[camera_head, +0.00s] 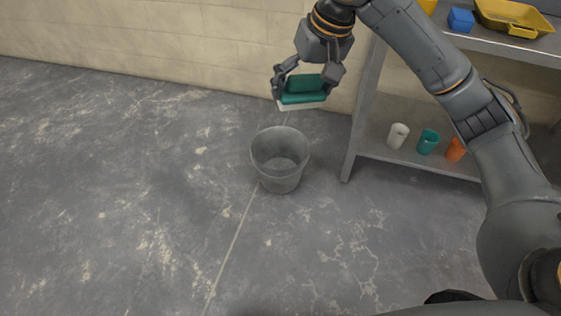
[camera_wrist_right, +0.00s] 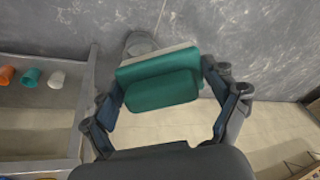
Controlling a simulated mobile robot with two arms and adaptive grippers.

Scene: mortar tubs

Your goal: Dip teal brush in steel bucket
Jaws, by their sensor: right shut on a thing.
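The teal brush (camera_head: 303,86) has a teal back and a pale bristle side that faces down. My right gripper (camera_head: 306,84) is shut on it and holds it in the air, above and slightly beyond the bucket in the head view. The brush also fills the middle of the right wrist view (camera_wrist_right: 162,82), between the two fingers. The grey steel bucket (camera_head: 280,178) stands upright on the floor, and its inside looks empty. In the right wrist view the bucket (camera_wrist_right: 140,44) is partly hidden behind the brush. My left gripper is not in view.
A grey shelf (camera_head: 358,115) stands at the right. Its lower board holds a white cup (camera_head: 398,135), a teal cup (camera_head: 428,141) and an orange cup (camera_head: 455,149). A yellow tray (camera_head: 515,16) and a blue block (camera_head: 461,20) are on top. Floor left of the bucket is clear.

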